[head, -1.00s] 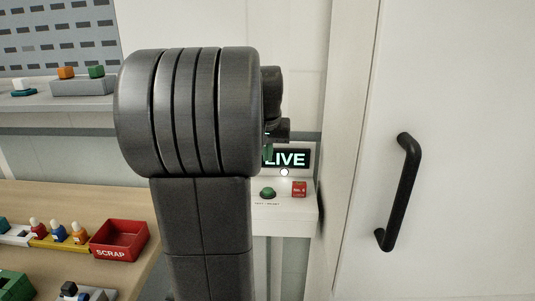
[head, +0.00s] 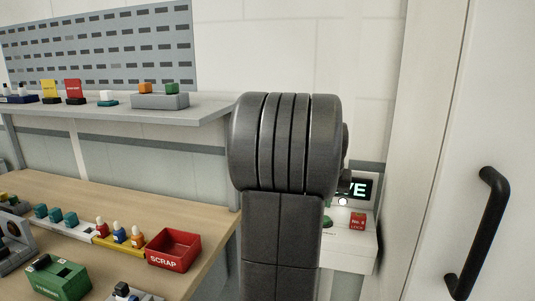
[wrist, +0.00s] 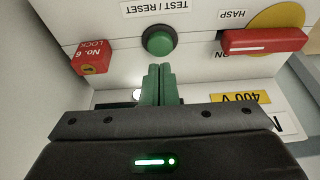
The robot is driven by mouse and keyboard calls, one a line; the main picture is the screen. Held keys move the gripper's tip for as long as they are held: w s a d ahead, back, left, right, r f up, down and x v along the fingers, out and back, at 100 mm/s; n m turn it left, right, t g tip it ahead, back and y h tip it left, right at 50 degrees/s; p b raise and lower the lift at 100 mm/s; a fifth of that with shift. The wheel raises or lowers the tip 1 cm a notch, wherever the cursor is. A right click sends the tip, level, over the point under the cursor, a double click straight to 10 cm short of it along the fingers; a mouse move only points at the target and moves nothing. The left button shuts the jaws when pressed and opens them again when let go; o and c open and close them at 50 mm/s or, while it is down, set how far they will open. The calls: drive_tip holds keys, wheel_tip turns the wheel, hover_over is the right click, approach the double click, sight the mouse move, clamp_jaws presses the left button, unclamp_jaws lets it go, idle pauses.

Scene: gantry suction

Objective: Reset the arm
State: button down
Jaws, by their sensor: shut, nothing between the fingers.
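My arm fills the middle of the head view and hides my gripper there. In the wrist view my gripper (wrist: 160,70) has its two green fingers together with nothing between them. The fingertips point at a round green button (wrist: 162,41) and appear just short of it; I cannot tell whether they touch. A label there reads TEST / RESET upside down. In the head view a sliver of the green button (head: 327,222) shows beside my arm. It sits on a white box (head: 350,250) under a partly hidden lit display (head: 361,189) ending in "VE".
A red lock (head: 357,221) marked No. 6 sits on the box, and a red bar (wrist: 265,41) over a yellow disc shows in the wrist view. A white door with a black handle (head: 480,230) stands right. A bench with a red SCRAP bin (head: 174,251) is left.

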drive_tip(key=v, duration=0.8)
